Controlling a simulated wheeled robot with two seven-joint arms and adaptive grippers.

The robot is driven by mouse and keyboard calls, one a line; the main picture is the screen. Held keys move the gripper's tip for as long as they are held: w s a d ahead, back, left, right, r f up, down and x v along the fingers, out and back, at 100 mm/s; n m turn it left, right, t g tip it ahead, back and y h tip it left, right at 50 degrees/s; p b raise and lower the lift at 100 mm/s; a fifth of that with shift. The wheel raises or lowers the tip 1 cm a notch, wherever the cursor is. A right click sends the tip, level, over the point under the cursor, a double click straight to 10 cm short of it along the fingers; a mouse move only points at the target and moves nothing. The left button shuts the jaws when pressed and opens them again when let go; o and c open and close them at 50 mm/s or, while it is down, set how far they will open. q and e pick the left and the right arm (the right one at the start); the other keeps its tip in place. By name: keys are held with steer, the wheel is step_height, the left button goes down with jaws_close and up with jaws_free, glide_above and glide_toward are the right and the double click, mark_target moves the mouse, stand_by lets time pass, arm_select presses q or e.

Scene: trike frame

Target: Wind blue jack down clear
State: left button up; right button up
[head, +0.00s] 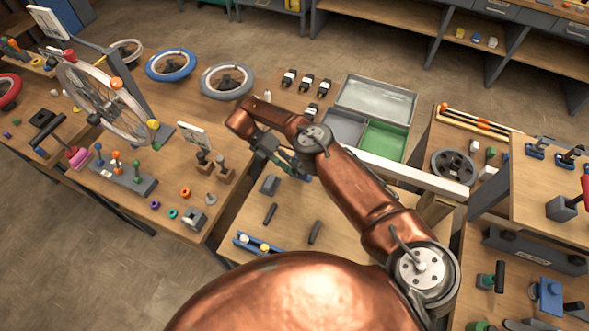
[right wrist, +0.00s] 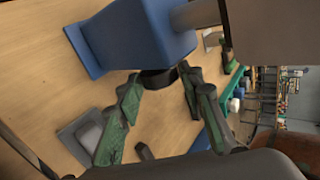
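The blue jack (right wrist: 140,35) fills the top of the right wrist view, with a flat blue base plate (right wrist: 84,50) on the wooden bench. A round black knob (right wrist: 157,78) sticks out of its near face. My right gripper (right wrist: 163,82) points at that face, its two green-padded fingers on either side of the knob. They look spread, with little room beside the knob; contact is unclear. In the head view my right gripper (head: 290,162) is low over the middle bench, and my arm hides the jack. My left gripper is not in view.
A pale beam (head: 400,172) runs beside my right arm. Grey and green trays (head: 383,140) lie behind it. A grey block (head: 269,185) and dark handles (head: 270,213) lie near the gripper. A spoked wheel (head: 105,100) stands on the left bench.

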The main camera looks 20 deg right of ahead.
steer(key=o, duration=0.4)
steer(key=shift+c, duration=0.2)
steer(key=shift+d+r, duration=0.1)
steer(key=shift+r, duration=0.45)
step_height(320, 180, up, 9)
steer(key=shift+f, duration=0.1)
